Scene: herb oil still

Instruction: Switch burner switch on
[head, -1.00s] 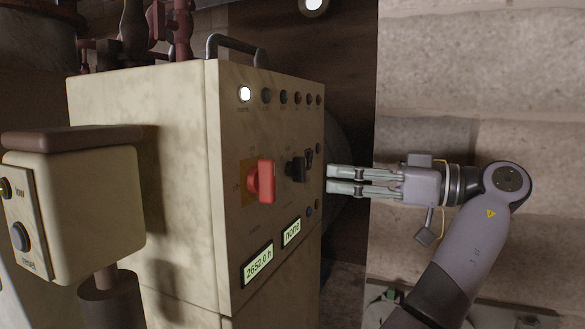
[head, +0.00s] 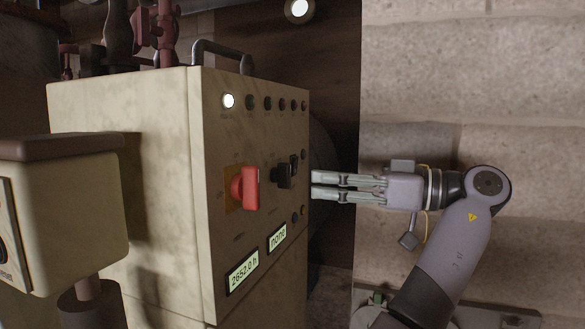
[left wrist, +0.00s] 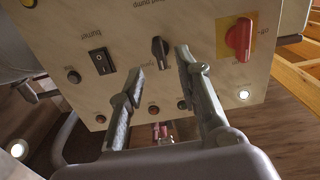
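The control cabinet's front panel (head: 245,150) carries a black rotary knob (head: 284,176), with a black rocker switch (head: 294,163) beyond it. In the left wrist view the panel is upside down. The rotary knob (left wrist: 160,48) stands between and ahead of my fingertips, and the rocker switch (left wrist: 101,61) is left of them. My right gripper is not in view.
A red knob on a yellow plate (head: 250,188) sits beside the black knob. One lamp (head: 229,101) glows white; the other lamps in its row are dark. Displays read "2652.0 h" (head: 243,272) and "none" (head: 278,237). A cream box (head: 70,215) stands at left.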

